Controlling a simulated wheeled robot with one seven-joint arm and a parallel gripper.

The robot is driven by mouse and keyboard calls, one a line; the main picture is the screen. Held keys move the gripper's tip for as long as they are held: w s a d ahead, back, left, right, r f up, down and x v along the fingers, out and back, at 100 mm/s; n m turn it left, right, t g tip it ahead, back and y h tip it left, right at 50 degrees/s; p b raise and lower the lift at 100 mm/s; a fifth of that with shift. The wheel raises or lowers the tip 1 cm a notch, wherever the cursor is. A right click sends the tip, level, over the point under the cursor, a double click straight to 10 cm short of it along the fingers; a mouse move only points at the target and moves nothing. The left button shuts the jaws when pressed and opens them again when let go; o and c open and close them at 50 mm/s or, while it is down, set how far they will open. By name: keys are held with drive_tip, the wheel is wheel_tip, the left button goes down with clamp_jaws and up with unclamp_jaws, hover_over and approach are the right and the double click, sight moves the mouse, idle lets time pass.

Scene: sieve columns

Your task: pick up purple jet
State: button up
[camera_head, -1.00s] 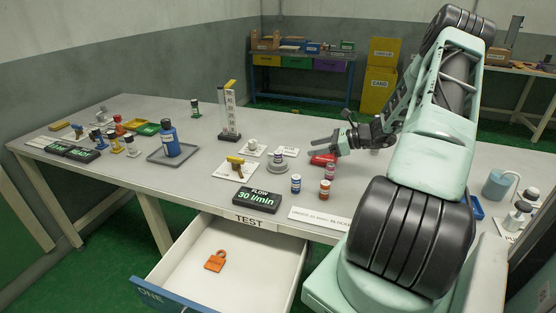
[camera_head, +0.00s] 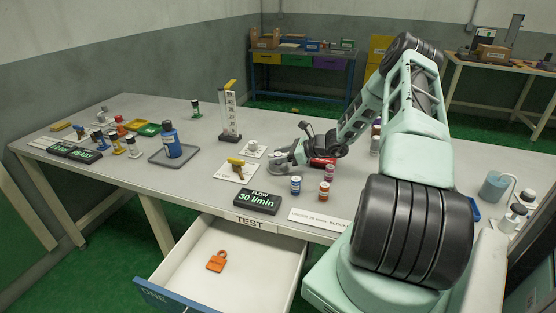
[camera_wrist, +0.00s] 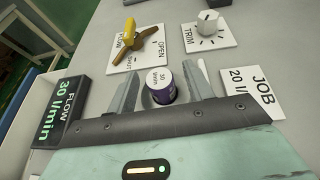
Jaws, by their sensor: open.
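The purple jet (camera_wrist: 161,86) shows in the wrist view as a small upright cylinder with a white top marked 30 l/min. My gripper (camera_wrist: 163,70) is open, with one finger on each side of the jet. I cannot tell whether either finger touches it. The jet's lower part is hidden behind the edge of my gripper. In the head view my gripper (camera_head: 289,152) is low over the table at the jet's place and mostly hides it.
A yellow-handled flow valve (camera_wrist: 137,42) and a white trim knob (camera_wrist: 208,22) stand just beyond. A flow display (camera_head: 257,202) is at the front edge. A blue-banded bottle (camera_head: 295,186) and a red-brown bottle (camera_head: 324,191) stand close by. The drawer (camera_head: 215,285) is open, holding an orange padlock-shaped item.

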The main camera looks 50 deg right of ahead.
drive_tip(key=shift+w+a+f, duration=0.1)
drive_tip(key=shift+w, duration=0.15)
drive_tip(key=c, duration=1.1)
